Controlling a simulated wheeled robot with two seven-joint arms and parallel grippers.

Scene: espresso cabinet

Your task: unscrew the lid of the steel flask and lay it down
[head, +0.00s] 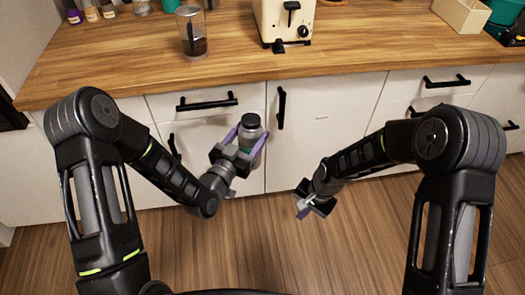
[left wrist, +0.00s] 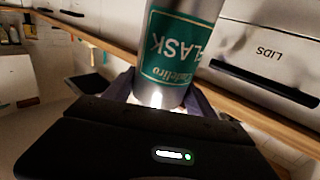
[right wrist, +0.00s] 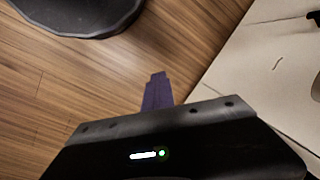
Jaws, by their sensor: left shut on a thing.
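The steel flask (head: 249,146) has a dark lid (head: 250,121) on its top. It is held nearly upright in front of the white cabinet fronts, below the counter edge. My left gripper (head: 246,139) is shut on the flask, with its purple fingers on either side of the body. In the left wrist view the flask (left wrist: 178,50) shows a green label that reads upside down; its lid is out of that view. My right gripper (head: 302,211) is apart from the flask, lower and to the right. Its purple fingers (right wrist: 157,92) look together, with nothing between them.
The wooden counter (head: 345,60) holds a glass jar (head: 193,35), a cream machine (head: 287,22) and a beige box (head: 460,15). A drawer marked LIDS (left wrist: 265,55) shows in the left wrist view. Black handles (head: 207,102) stick out from the fronts. Open floor lies below.

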